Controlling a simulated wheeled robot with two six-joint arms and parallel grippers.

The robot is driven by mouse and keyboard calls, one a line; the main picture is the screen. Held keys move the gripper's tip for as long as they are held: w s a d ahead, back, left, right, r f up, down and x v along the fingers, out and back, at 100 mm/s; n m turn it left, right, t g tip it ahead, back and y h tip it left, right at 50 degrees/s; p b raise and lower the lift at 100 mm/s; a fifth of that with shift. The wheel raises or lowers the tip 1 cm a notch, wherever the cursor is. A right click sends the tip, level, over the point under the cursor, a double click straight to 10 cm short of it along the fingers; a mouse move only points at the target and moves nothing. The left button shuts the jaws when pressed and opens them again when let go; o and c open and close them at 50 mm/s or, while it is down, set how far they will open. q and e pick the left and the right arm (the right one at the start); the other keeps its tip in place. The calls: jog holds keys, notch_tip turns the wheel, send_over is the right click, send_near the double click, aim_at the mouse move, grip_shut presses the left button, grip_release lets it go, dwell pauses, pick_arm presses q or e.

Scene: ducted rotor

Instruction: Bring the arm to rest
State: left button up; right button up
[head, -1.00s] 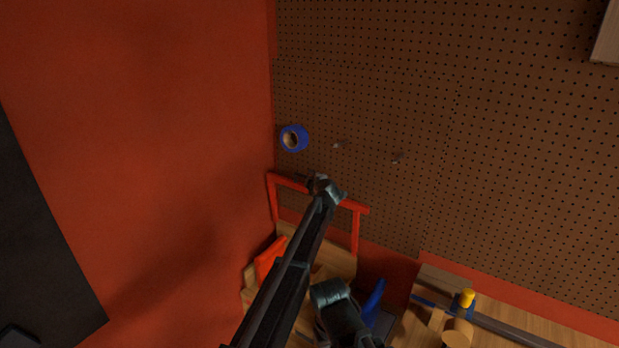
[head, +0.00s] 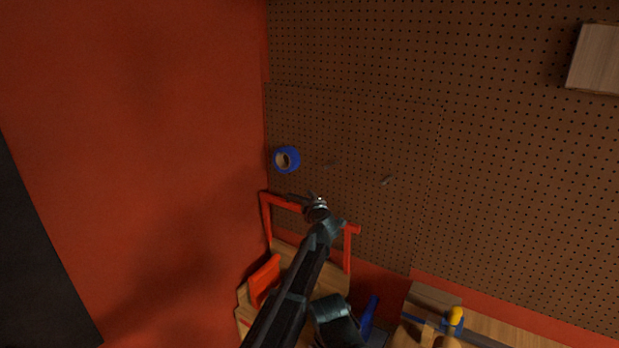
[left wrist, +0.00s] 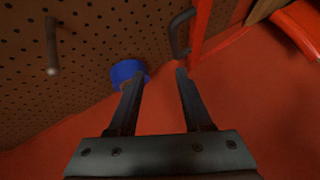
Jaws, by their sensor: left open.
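My left arm reaches up from the bottom of the head view to my left gripper (head: 318,204), in front of the pegboard. In the left wrist view the gripper (left wrist: 158,77) has its two fingers apart, with nothing between them. A blue tape roll (head: 286,159) is on the pegboard, up and left of the gripper. In the left wrist view the tape roll (left wrist: 127,70) shows behind the tip of the left-hand finger; whether they touch I cannot tell. My right gripper is not in view.
The pegboard (head: 350,130) has a bare peg (head: 386,181). A red frame (head: 347,250) stands behind my arm, close by. A wooden box (head: 596,62) is at upper right. Below are a wooden bench (head: 500,327) and a yellow-topped item (head: 455,316). The red wall (head: 130,150) is at left.

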pick_arm(q)
jog(key=s+d+r+m+t+h, duration=0.1)
jog(key=s+r+m+t+h, duration=0.2)
jog(key=s+r+m+h, duration=0.35)
jog(key=s+d+f+m+g+h, duration=0.1)
jog(key=s+f+m+g+h, duration=0.45)
jog(key=s+f+m, duration=0.35)
jog(key=s+a+f+g+y, duration=0.4)
jog(key=s+a+f+g, duration=0.4)
jog(key=s, duration=0.6)
jog(key=s+a+f+g+y, duration=0.4)
jog(key=s+a+f+y, duration=0.15)
jog(key=s+a, duration=0.7)
jog(key=s+d+f+m+b, duration=0.4)
jog(key=s+d, duration=0.3)
jog(key=d, duration=0.6)
jog(key=shift+s+f, duration=0.2)
jog(key=shift+f, duration=0.3)
